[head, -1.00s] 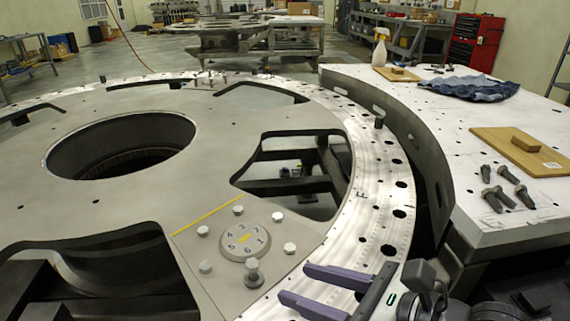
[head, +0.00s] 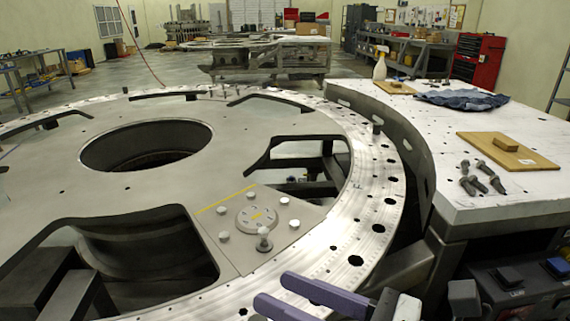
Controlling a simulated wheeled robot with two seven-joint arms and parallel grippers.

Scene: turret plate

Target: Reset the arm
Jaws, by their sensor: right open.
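My right gripper (head: 290,296) is at the bottom centre-right of the head view. Its two purple fingers are spread apart with nothing between them. They are over the front part of the turret plate's drilled metal ring (head: 345,240), to the right of and nearer than the round numbered disc (head: 257,217). Several light bolt heads stand around the disc, and one taller bolt (head: 264,238) stands in front of it. My left gripper is not in view.
A white-topped table (head: 470,130) curves along the ring's right side. It bears several dark bolts (head: 482,177), a wooden board (head: 507,151), a blue cloth (head: 463,98) and a spray bottle (head: 380,64). The plate has large openings, including a round hole (head: 147,147).

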